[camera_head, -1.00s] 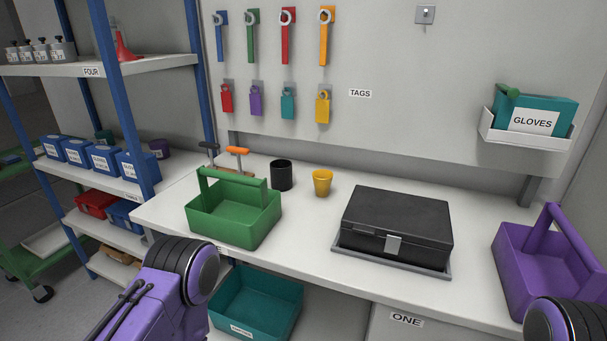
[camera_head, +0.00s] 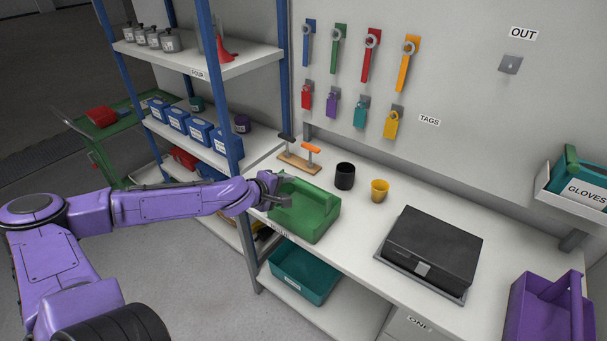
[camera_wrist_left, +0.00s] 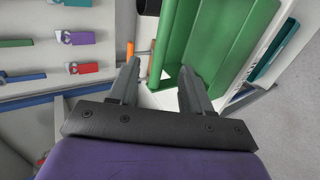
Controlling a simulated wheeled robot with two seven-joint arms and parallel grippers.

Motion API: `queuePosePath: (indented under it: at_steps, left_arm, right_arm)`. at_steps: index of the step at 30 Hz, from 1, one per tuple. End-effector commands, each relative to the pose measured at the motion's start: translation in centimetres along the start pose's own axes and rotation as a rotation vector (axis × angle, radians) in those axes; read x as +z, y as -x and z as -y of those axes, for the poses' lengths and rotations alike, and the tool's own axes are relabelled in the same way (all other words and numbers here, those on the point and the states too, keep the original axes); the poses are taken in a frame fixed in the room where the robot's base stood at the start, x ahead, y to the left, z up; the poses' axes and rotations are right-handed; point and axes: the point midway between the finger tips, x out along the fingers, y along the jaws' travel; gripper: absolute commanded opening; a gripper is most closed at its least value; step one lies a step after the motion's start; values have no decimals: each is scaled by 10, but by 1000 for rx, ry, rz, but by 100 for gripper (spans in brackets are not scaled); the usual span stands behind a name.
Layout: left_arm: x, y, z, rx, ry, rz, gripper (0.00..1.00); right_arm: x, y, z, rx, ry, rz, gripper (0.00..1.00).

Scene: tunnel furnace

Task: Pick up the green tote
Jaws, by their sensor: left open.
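The green tote (camera_head: 312,218) stands upright on the white workbench near its left end, and its handle spans the top. My left gripper (camera_head: 272,183) is open at the tote's left end, close to the handle. In the left wrist view my left gripper's two fingers (camera_wrist_left: 157,82) are spread apart, with the green tote (camera_wrist_left: 212,45) just beyond them. The right fingertip overlaps the tote's wall in that view; I cannot tell whether it touches. Nothing is held between the fingers. My right gripper is not in view.
On the bench (camera_head: 358,237) are a black cup (camera_head: 344,176), a yellow cup (camera_head: 379,190), a black case (camera_head: 432,250) and a purple tote (camera_head: 545,310). A wooden stand with an orange-handled tool (camera_head: 310,150) is behind the green tote. A blue-post shelf (camera_head: 232,110) stands left. A teal bin (camera_head: 303,272) sits below.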

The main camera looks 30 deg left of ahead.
Motion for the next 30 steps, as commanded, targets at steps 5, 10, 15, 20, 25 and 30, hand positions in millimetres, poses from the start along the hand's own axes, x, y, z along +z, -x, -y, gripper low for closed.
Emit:
queuePosePath:
  at_steps: [5, 10, 15, 20, 25, 30]
  left_arm:
    - [2, -22, 5, -7, -16, 2, 49]
    - [2, -53, 12, -2, -8, 3, 49]
    - [2, -79, 9, -2, -7, 2, 49]
    - [2, -94, 6, -4, -6, 2, 49]
    - [2, -99, 3, -3, -2, 2, 49]
    - [2, -99, 3, -3, -2, 2, 49]
  right_arm:
    - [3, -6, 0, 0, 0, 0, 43]
    - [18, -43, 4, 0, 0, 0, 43]
    - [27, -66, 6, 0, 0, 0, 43]
    - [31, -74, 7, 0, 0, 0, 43]
    - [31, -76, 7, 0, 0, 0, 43]
    - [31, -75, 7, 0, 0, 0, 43]
